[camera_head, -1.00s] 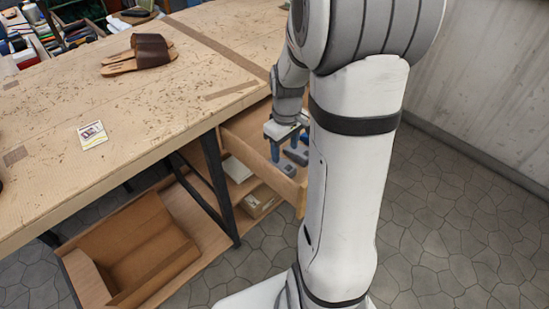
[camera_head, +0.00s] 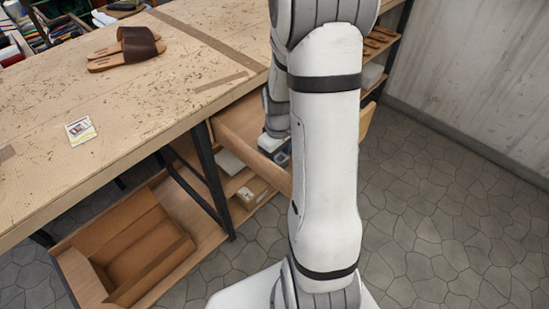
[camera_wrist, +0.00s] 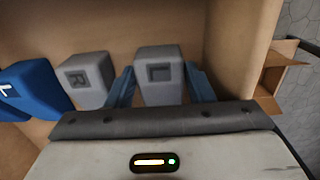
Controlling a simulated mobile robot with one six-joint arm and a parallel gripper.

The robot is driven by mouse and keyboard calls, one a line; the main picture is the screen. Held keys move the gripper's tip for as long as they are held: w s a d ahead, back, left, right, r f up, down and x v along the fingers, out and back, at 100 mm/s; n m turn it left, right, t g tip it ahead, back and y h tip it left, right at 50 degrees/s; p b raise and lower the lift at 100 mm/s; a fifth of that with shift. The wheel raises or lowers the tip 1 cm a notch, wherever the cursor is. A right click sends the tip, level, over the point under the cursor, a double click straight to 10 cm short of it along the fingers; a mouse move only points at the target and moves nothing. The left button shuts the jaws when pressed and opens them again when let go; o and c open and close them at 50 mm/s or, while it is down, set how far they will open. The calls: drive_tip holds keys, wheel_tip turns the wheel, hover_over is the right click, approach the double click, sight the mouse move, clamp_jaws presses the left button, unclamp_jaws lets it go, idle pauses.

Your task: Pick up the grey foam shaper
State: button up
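A grey foam shaper (camera_wrist: 158,92), a block with a square recess on top, stands in the open wooden drawer (camera_wrist: 232,50) in the wrist view. A second grey shaper (camera_wrist: 88,82) with a square mark stands to its left. My gripper (camera_wrist: 158,69) has its blue fingers on either side of the first grey shaper. The fingers look open, with small gaps between them and the block; contact lower down cannot be seen. In the head view my arm hides most of the gripper and the shapers inside the drawer (camera_head: 240,122).
A blue shaper (camera_wrist: 28,90) stands at the far left in the wrist view. The drawer walls are close around. The workbench (camera_head: 130,100) carries a brown sandal (camera_head: 138,46) and a small card (camera_head: 81,130).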

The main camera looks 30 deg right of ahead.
drive_tip(key=c, duration=0.5)
drive_tip(key=shift+c, duration=0.2)
